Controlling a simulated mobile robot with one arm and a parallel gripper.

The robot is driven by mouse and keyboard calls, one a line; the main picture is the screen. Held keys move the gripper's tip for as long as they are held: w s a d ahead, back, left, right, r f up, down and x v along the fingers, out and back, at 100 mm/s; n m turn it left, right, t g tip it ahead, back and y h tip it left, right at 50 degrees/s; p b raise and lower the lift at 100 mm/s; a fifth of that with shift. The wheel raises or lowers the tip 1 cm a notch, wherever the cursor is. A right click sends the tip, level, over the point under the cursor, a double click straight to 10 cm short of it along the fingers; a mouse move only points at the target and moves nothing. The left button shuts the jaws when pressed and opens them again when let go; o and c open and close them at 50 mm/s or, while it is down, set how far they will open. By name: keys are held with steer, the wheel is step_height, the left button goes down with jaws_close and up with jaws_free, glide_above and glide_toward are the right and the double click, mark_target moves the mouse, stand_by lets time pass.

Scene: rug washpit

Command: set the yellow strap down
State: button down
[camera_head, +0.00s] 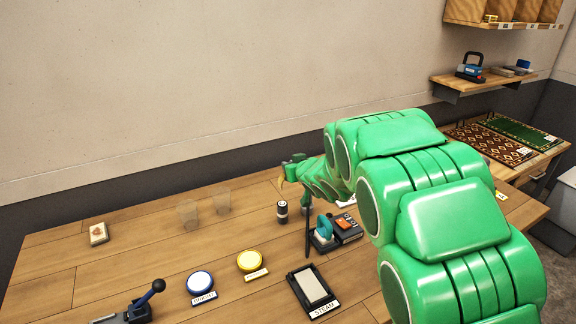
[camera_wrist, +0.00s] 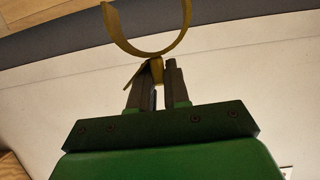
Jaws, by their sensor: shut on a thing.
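The yellow strap (camera_wrist: 182,42) shows in the wrist view as a thin curved band, open at the top. Its lower end is pinched between the dark fingers of my gripper (camera_wrist: 158,76). The loop stands out beyond the fingertips. In the head view my gripper (camera_head: 290,170) is at the far end of my green arm, above the back part of the wooden table (camera_head: 130,255). Only a small yellow bit of the strap (camera_head: 281,181) shows there, and my arm hides part of the table behind it.
Two clear cups (camera_head: 188,213), a small dark jar (camera_head: 282,211) and a teal-handled tool (camera_head: 324,230) stand near my gripper. A blue button (camera_head: 200,283), a yellow button (camera_head: 250,261) and a steam pad (camera_head: 311,287) sit nearer the front. The table's left middle is mostly clear.

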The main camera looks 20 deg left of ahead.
steer(key=shift+s+a+v, duration=0.1)
steer(key=shift+a+v, duration=0.05)
steer(key=shift+v, duration=0.65)
steer(key=shift+s+a+v, duration=0.15)
steer(key=shift+v, duration=0.6)
